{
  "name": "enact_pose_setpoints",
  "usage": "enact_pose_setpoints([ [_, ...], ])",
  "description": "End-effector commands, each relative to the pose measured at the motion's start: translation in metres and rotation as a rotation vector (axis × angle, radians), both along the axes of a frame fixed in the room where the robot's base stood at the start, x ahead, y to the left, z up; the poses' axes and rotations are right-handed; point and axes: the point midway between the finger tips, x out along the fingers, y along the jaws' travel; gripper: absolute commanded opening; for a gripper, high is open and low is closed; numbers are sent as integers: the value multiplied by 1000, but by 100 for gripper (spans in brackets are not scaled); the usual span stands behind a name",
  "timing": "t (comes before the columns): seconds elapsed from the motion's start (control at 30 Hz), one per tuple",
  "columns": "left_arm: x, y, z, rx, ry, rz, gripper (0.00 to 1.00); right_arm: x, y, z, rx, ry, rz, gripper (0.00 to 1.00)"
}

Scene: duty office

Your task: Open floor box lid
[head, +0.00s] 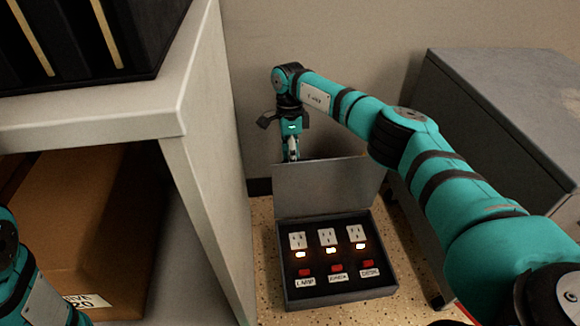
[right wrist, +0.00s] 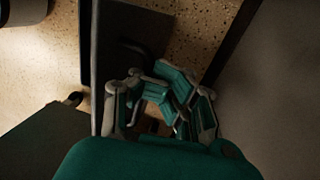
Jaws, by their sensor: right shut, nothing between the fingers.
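The floor box (head: 388,285) sits on the speckled floor. Its grey lid (head: 325,190) stands raised, roughly upright, along the box's far edge. Inside are several sockets with lit indicators, and red switches above labels reading LAMP, a word too blurred to read, and DESK. My right gripper (head: 291,150) points down at the lid's top left, on its far side, the fingertips partly hidden by the lid. It is shut and empty; its fingers (right wrist: 165,105) also show in the right wrist view, beside a thin upright panel. Whether they touch the lid is unclear. My left gripper is out of view.
A white shelf unit (head: 185,120) with a cardboard box (head: 115,230) stands close on the left. A grey cabinet (head: 500,120) stands on the right. The wall (head: 350,45) is close behind the lid. A little bare floor shows around the box.

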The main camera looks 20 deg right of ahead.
Motion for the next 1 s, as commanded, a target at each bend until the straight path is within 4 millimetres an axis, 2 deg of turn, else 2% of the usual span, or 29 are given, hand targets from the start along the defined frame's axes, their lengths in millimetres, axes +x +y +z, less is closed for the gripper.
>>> enact_pose_setpoints([
  [0.03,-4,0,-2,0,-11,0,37,0,0,-9,-3,6,1,0],
  [0.77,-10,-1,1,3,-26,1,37,6,-2,-6,0,8,2,0],
  [1.0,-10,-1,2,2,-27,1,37,6,-2,-5,0,7,0,30],
])
